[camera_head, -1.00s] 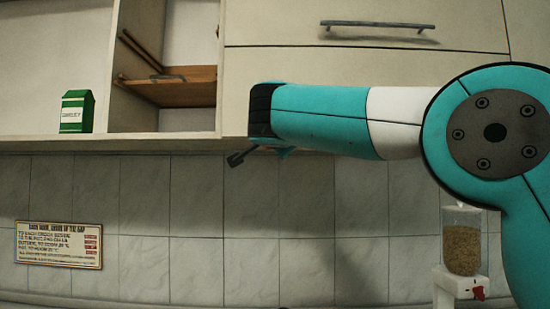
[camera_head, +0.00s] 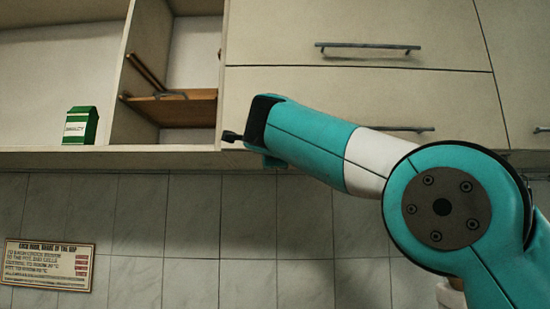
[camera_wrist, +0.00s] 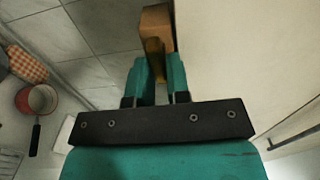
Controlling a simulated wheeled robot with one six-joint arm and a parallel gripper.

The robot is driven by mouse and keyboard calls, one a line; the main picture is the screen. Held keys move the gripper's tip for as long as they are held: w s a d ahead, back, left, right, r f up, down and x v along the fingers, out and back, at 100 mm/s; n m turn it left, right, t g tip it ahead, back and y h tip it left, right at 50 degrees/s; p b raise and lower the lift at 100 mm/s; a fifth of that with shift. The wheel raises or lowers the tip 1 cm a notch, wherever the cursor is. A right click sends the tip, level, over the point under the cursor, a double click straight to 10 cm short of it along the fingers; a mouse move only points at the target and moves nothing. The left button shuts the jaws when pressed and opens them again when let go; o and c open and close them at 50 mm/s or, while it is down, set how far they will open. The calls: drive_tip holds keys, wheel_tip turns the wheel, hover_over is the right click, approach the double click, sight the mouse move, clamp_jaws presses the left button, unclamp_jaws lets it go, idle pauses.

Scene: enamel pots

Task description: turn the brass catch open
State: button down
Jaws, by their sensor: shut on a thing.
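Pale cabinet doors (camera_head: 365,100) with bar handles fill the upper right. An open shelf holds a green carton (camera_head: 80,125). Tiled wall (camera_head: 200,225) with a sign (camera_head: 48,265) lies below. A red-rimmed pot (camera_wrist: 37,100) and a checked cloth (camera_wrist: 25,63) are at left in the wrist view.

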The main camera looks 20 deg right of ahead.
drive_tip(key=shift+f, duration=0.1)
idle(0.3)
drive_tip(key=c, duration=1.2)
unclamp_jaws()
drive_tip(key=shift+o, duration=0.2)
drive_tip(key=b+v, duration=0.4)
drive_tip(key=v, duration=1.3)
drive_tip(key=shift+s, duration=0.2)
